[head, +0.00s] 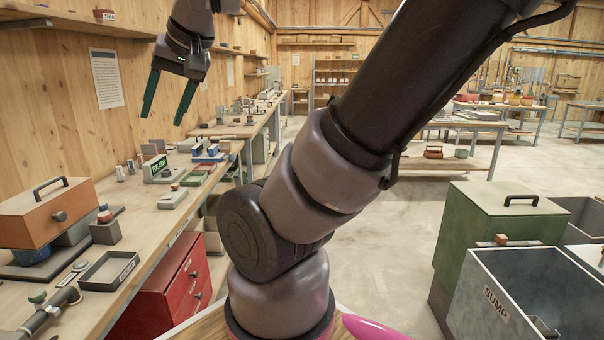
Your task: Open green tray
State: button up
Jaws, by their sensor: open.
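My gripper (162,118) is at the upper left, with two green fingers spread apart and pointing down. It is open and empty, in the air above the left workbench and apart from everything on it. No thing is clearly labelled as the green tray. A flat green-topped piece (195,178) lies on the left bench, below and to the right of my gripper; I cannot tell if it is a tray. A large green box (485,215) with a dark handle on its lid stands at the right, its lid down, far from my gripper.
Red drawers (178,280) sit below, shut. A SUMP bin (530,290) stands at the lower right. The middle floor is clear.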

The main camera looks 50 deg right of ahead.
aim_at(232, 172)
jog(key=z, duration=1)
jog(key=i+l, duration=0.2)
jog(key=i, duration=0.3)
jog(key=i+l, duration=0.2)
jog(key=i, duration=0.35)
jog(key=i+l, duration=0.2)
jog(key=i, duration=0.3)
jog(key=i+l, duration=0.2)
jog(key=i, duration=0.3)
jog(key=i+l, duration=0.2)
jog(key=i, duration=0.35)
jog(key=i+l+u, duration=0.1)
jog(key=i, duration=0.4)
jog(key=l, duration=0.1)
